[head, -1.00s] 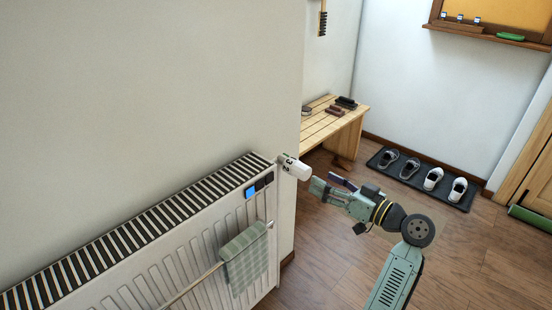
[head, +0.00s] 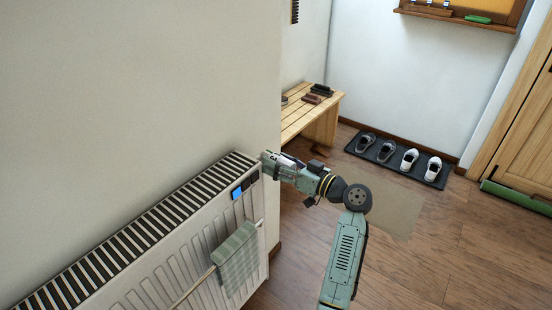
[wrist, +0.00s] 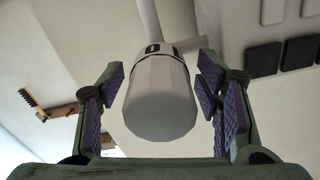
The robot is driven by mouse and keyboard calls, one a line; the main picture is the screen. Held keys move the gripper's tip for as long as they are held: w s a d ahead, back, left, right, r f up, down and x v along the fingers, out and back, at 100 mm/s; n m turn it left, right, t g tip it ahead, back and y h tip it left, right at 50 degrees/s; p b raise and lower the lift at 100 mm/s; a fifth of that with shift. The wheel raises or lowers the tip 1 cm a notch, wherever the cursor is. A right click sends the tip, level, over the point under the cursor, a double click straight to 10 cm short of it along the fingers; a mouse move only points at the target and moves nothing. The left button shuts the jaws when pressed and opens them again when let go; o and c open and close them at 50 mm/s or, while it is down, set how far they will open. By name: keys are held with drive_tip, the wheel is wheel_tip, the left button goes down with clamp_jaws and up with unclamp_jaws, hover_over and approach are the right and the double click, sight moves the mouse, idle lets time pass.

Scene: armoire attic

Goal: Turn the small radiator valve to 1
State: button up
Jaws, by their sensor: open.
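The small radiator valve (wrist: 160,100) is a white faceted knob, seen end-on in the wrist view. It sits between the two purple-padded fingers of my gripper (head: 269,165), with a narrow gap showing on each side. A dark "0" and part of another dark mark show at the collar behind the knob. In the head view my gripper is at the right end of the radiator (head: 150,235) and hides most or all of the valve. My gripper is open around the knob.
A wooden bench (head: 318,112) with brushes stands behind the gripper. A shoe mat (head: 381,157) lies farther right. The floor right of my arm is clear.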

drive_tip(key=shift+w+a, duration=0.3)
drive_tip(key=shift+a, duration=0.15)
drive_tip(key=c, duration=1.2)
drive_tip(key=shift+f+b, duration=0.2)
drive_tip(key=shift+b, duration=0.4)
